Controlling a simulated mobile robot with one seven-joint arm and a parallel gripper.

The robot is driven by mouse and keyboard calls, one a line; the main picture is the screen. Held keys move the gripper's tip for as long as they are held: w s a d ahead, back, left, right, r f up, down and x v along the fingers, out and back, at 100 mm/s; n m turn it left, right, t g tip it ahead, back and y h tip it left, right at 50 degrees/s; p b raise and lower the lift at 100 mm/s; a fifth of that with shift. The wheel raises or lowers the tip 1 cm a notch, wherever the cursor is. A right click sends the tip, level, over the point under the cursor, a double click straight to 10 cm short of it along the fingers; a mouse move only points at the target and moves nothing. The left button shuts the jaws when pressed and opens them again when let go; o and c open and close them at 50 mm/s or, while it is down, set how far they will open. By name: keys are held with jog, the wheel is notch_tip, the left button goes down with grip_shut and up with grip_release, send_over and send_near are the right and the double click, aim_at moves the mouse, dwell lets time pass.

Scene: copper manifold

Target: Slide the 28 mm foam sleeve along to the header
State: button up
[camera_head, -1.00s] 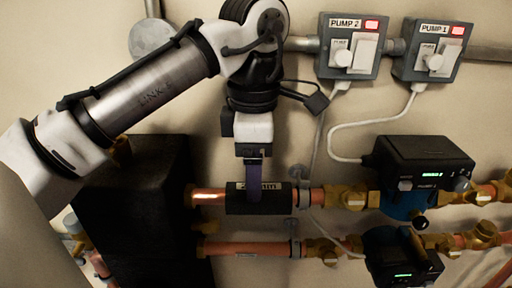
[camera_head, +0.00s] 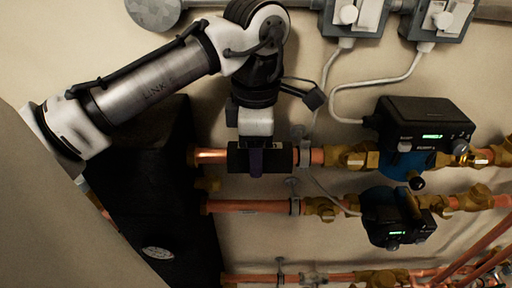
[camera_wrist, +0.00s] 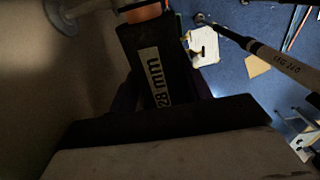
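The 28 mm foam sleeve (camera_head: 236,157) is a short black tube around the upper horizontal copper pipe. In the wrist view the sleeve (camera_wrist: 151,55) shows its white "28 mm" label. My gripper (camera_head: 256,164) comes down over the sleeve's middle from above. In the wrist view its dark purple fingers lie against both sides, shut on the sleeve. A large black block (camera_head: 165,205), seemingly the header, stands at the left. A short stretch of bare copper pipe (camera_head: 211,157) lies between the sleeve's left end and the block.
A pipe clip (camera_head: 303,154) sits just right of the sleeve. A brass valve (camera_head: 350,157) and an upper pump (camera_head: 425,130) are farther right. A second copper pipe (camera_head: 245,207) and a lower pump (camera_head: 395,218) are below. Grey switch boxes (camera_head: 352,16) are above.

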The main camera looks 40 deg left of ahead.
aim_at(227, 150)
jog(key=shift+c, duration=1.2)
jog(key=shift+s+a, duration=0.15)
jog(key=shift+s+a+p, duration=0.2)
jog(key=shift+s+a, duration=0.5)
jog(key=shift+a, duration=0.2)
jog(key=shift+s+a+p, duration=0.2)
jog(key=shift+s+a, duration=0.45)
jog(key=shift+a, duration=0.25)
jog(key=o, duration=1)
jog(key=shift+r, duration=0.1)
notch_tip(227, 150, up, 7)
jog(key=shift+r+b, duration=0.15)
jog(key=shift+b, duration=0.45)
